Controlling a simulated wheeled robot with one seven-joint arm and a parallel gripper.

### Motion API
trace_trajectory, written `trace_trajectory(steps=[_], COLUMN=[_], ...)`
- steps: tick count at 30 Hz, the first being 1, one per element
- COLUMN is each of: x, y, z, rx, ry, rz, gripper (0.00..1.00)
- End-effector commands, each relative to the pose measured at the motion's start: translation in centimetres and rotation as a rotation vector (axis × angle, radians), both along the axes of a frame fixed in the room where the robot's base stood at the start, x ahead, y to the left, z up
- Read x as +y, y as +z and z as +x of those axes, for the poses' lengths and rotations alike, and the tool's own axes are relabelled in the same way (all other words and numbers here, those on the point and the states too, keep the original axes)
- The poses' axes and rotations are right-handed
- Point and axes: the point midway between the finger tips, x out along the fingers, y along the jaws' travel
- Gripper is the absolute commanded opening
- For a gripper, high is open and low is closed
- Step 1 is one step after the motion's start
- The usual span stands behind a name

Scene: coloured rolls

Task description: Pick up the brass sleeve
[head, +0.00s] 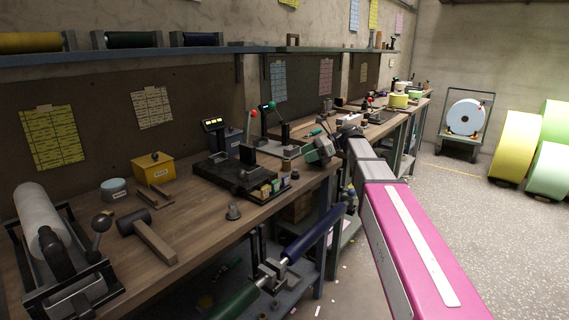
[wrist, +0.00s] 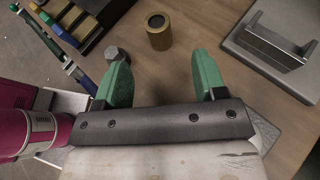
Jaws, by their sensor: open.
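The brass sleeve (wrist: 159,32) stands upright on the wooden workbench in the wrist view, with its dark round opening facing up. It lies ahead of my gripper (wrist: 162,74), roughly in line with the gap between the two green fingers. The fingers are wide apart with nothing between them, and the sleeve is beyond their tips. In the head view my gripper (head: 321,148) is over the bench near its front edge.
A grey hexagonal piece (wrist: 117,55) is close to the left finger. A grey plate with a raised metal bracket (wrist: 271,45) is at the right. A black tray (wrist: 88,18) with coloured blocks is at the upper left. Bare bench surrounds the sleeve.

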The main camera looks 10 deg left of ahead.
Motion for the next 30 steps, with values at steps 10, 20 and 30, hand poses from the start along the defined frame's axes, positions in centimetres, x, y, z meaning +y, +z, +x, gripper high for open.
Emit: trace_trajectory(steps=[10,20,30], x=[3.5,5.9,9.7], y=[-1.4,-2.3,-3.4], z=[-1.0,-1.7,-2.9], rx=[-0.001,0.000,0.000], ry=[0.001,0.000,0.000], rz=[0.000,-0.001,-0.001], gripper=[0.65,0.65,0.65])
